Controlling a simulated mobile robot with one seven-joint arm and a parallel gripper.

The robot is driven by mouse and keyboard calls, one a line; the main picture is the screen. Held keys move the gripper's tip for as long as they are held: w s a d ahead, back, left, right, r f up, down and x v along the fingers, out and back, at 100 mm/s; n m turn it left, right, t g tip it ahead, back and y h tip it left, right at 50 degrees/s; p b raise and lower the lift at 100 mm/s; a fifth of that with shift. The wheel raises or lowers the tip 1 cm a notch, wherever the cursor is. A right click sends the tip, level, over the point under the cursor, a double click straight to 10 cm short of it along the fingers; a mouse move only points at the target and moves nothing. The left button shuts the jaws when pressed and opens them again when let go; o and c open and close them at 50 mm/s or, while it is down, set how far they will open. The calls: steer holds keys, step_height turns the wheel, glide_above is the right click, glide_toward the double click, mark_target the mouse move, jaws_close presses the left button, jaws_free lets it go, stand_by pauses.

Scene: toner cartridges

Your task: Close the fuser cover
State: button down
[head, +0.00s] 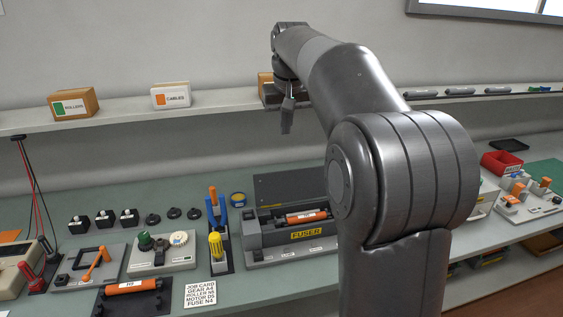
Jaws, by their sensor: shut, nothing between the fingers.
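The fuser unit (268,241) is a grey box with a yellow FUSER label on the bench, just left of my arm. An orange roller (306,217) lies in its open top. A dark flat panel, the fuser cover (285,187), stands raised behind the opening. My arm hides the right end of the unit and the cover. My gripper (287,128) is shut and empty, pointing down, well above and behind the fuser at about shelf height.
A shelf (120,118) along the wall holds a ROLLERS box (73,104) and a CABLES box (171,95). Blue and yellow-handled tools (217,245) stand close left of the fuser. A red bin (502,162) is at right.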

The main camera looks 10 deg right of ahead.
steer(key=w+d+f+g, duration=0.1)
steer(key=w+d+f, duration=0.1)
steer(key=w+f, duration=0.55)
steer(key=w+d+f+g, duration=0.1)
steer(key=w+d+f, duration=0.25)
steer(key=w, duration=0.65)
glide_above(291, 183)
steer(key=w, duration=0.3)
step_height(291, 183, down, 9)
steer(key=shift+a+f, duration=0.2)
steer(key=shift+s, duration=0.15)
